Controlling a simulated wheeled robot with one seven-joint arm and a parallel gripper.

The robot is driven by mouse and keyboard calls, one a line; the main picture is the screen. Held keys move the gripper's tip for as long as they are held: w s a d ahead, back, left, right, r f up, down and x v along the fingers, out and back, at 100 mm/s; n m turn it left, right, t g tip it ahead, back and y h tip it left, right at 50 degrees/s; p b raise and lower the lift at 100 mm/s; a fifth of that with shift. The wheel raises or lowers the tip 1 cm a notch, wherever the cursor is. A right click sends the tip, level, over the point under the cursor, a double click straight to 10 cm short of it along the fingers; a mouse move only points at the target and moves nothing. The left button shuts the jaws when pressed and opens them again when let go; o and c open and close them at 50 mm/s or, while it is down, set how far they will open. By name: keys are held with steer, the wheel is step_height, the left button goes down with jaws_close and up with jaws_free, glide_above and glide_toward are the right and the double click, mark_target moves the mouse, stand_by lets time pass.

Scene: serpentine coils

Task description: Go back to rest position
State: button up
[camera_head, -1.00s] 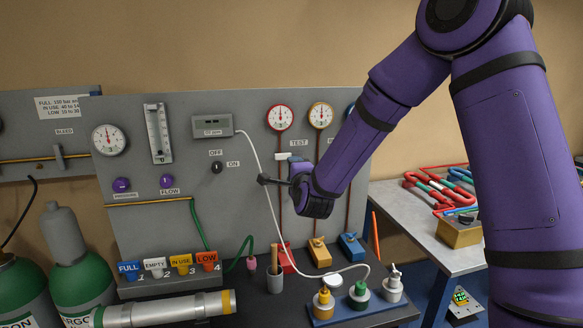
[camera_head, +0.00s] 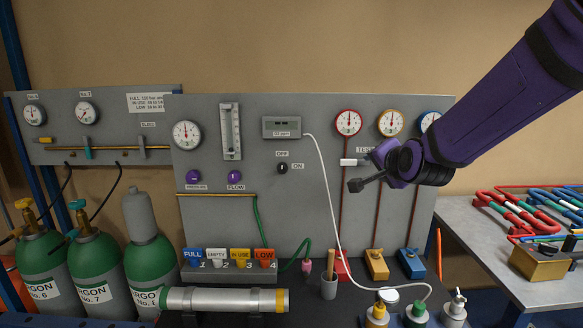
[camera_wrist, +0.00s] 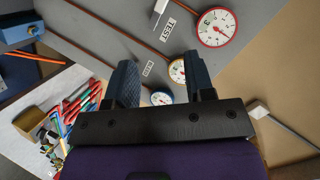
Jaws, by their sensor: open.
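My gripper (camera_head: 368,184) is at the end of my purple arm, which reaches in from the upper right in the head view. It hangs in front of the grey gauge panel (camera_head: 300,215), below the gauges and beside the TEST label. In the wrist view my gripper (camera_wrist: 162,85) shows two dark fingers spread well apart with nothing between them. The red-rimmed gauge (camera_wrist: 215,27) and two smaller gauges show beyond the fingers there. Part of the panel behind my arm is hidden.
Green argon cylinders (camera_head: 98,268) stand at the left. A silver tube (camera_head: 225,299) lies on the dark bench, and small bottles (camera_head: 415,315) stand at its front right. A side table (camera_head: 475,240) at the right carries coloured coils (camera_head: 540,208). The wall above the panel is clear.

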steer(key=s+d+r+n+g, duration=0.1)
steer(key=s+d+n+g, duration=0.1)
steer(key=s, duration=0.9)
steer(key=s+d+r+n+g+h, duration=0.1)
steer(key=s+d+n+g, duration=0.2)
steer(key=s, duration=0.8)
steer(key=s+d+r+n+g, duration=0.1)
steer(key=s+d+n+g, duration=0.2)
steer(key=s, duration=0.8)
steer(key=shift+s+d+r+n+h, duration=0.15)
steer(key=shift+s+d+n+h, duration=0.15)
steer(key=shift+d+n, duration=0.6)
